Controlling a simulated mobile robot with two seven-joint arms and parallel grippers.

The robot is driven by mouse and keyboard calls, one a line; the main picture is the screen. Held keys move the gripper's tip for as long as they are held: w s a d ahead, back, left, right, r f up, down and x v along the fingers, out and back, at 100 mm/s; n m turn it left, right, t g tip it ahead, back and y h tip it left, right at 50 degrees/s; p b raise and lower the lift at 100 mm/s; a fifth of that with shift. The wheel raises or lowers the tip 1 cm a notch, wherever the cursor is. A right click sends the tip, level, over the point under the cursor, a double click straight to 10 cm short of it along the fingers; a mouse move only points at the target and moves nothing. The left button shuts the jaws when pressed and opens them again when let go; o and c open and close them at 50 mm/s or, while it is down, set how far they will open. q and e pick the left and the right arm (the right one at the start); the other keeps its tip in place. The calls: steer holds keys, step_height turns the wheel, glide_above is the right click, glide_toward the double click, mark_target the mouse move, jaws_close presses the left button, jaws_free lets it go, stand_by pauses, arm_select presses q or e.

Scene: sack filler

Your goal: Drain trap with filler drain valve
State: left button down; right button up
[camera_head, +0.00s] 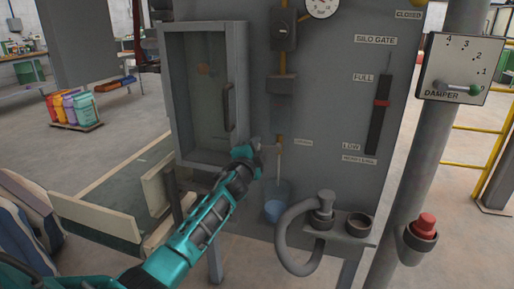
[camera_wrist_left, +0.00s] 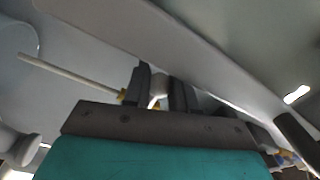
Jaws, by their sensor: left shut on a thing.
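My left gripper (camera_head: 262,149) reaches in from the left to the grey panel, below the small trap unit (camera_head: 281,98) and its brass pipe. In the left wrist view its dark fingers (camera_wrist_left: 160,92) are shut on a small pale piece (camera_wrist_left: 158,84) with brass-coloured parts beside it, which looks like the drain valve's handle. A thin pale stream (camera_head: 278,170) runs down from beside the gripper into a clear bucket (camera_head: 284,191) with blue liquid (camera_head: 273,210) in it. The fingers hide most of the valve. My right gripper is out of view.
A curved grey hose (camera_head: 287,240) and a cup holder (camera_head: 359,225) stick out at lower right. A silo gate slider (camera_head: 381,103), damper plate (camera_head: 455,68) and red button (camera_head: 426,225) are farther right.

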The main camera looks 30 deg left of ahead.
arm_select(q)
steer(key=shift+r+m, duration=0.25)
steer(key=shift+m, duration=0.15)
steer(key=c, duration=1)
jaws_free()
steer(key=shift+o, duration=0.2)
steer(key=shift+s+d+p, duration=0.15)
steer(key=shift+s+p, duration=0.15)
steer(key=shift+s, duration=0.2)
steer(key=p+v, duration=0.1)
steer(key=v, duration=1)
steer(key=shift+s+p, duration=0.4)
steer(key=shift+f, duration=0.1)
